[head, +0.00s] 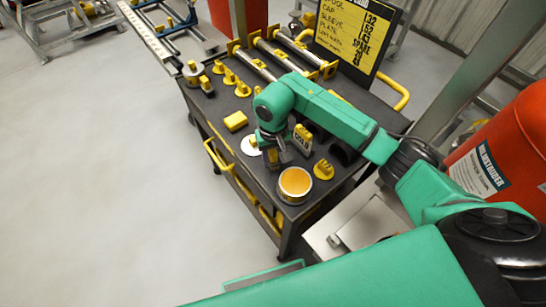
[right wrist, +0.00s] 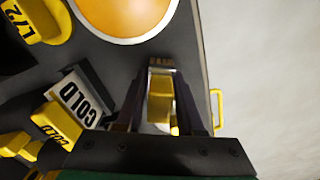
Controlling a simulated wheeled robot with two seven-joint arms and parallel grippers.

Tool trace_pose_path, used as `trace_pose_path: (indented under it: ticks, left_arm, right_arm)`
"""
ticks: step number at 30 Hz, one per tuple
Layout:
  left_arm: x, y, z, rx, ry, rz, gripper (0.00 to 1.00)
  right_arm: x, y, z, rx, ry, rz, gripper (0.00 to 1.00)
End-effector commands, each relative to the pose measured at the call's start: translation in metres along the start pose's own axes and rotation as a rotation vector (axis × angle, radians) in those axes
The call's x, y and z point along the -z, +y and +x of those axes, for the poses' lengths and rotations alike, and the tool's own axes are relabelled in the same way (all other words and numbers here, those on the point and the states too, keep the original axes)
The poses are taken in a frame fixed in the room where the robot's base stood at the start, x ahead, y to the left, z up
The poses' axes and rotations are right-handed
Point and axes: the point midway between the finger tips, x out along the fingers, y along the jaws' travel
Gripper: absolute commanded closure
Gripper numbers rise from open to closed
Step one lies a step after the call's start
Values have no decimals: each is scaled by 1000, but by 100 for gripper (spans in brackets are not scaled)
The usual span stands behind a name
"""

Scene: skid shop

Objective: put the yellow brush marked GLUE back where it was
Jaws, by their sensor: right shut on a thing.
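My right gripper (head: 273,157) is over the near part of the dark cart top, left of the round pot of orange-yellow stuff (head: 295,183). The right wrist view shows its fingers (right wrist: 162,85) shut on the yellow brush (right wrist: 160,104). A pale metallic band shows at the brush's far end. I cannot read its marking, and the fingers and arm hide much of it. A white disc (head: 250,146) lies on the cart beside the gripper, partly hidden by it. The pot also shows in the right wrist view (right wrist: 125,15). My left gripper is not in view.
A block marked COLD (head: 303,138) and a yellow L72 piece (head: 323,169) stand close to the gripper. A yellow block (head: 235,121), several yellow pegged parts and metal rollers lie farther back. A yellow-and-black board (head: 352,30) stands behind. Open floor (head: 110,190) is left of the cart.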

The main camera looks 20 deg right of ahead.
Motion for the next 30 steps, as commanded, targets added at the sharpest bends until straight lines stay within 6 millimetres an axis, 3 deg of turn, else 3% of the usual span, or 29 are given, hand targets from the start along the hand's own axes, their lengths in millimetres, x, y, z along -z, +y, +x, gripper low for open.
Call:
trace_pose_path:
  ticks: [11, 12, 14, 15, 24, 26, 30]
  left_arm:
    - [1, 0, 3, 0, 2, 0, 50]
    - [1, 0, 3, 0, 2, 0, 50]
    - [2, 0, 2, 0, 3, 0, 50]
    - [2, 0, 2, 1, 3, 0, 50]
    - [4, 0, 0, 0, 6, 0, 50]
    - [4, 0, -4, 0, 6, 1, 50]
    - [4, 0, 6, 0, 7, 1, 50]
  right_arm:
    - [0, 0, 13, 0, 2, -1, 100]
    - [0, 0, 12, 1, 1, -1, 59]
    - [0, 0, 11, 1, 1, -1, 36]
    - [0, 0, 11, 1, 1, -1, 33]
    - [0, 0, 10, 1, 1, -1, 33]
    - [0, 0, 6, 1, 0, -1, 33]
    - [2, 0, -9, 1, 7, -1, 33]
